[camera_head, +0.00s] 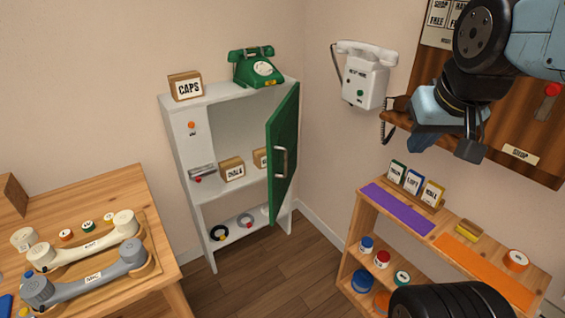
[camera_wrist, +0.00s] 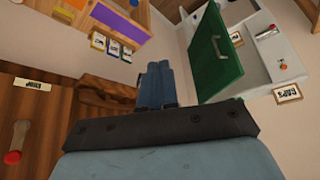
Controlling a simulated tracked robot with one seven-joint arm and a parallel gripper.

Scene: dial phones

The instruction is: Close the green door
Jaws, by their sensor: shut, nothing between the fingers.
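The green door (camera_head: 284,150) is hinged at the right side of the white cabinet (camera_head: 180,150) and stands open, swung outward, with a light metal handle (camera_head: 280,161) on its face. In the wrist view the green door (camera_wrist: 217,55) shows at upper right, open, with its handle (camera_wrist: 216,46). My gripper (camera_head: 440,146) is at the upper right, in front of the wooden wall board and well apart from the door. In the wrist view its fingers (camera_wrist: 157,84) are together and hold nothing.
A green phone (camera_head: 255,68) and a CAPS box (camera_head: 186,86) stand on the cabinet. A white phone (camera_head: 364,75) hangs on the wall between the door and my gripper. A low shelf (camera_head: 440,240) stands at right and a wooden table (camera_head: 90,195) at left. Floor (camera_head: 290,265) before the cabinet is clear.

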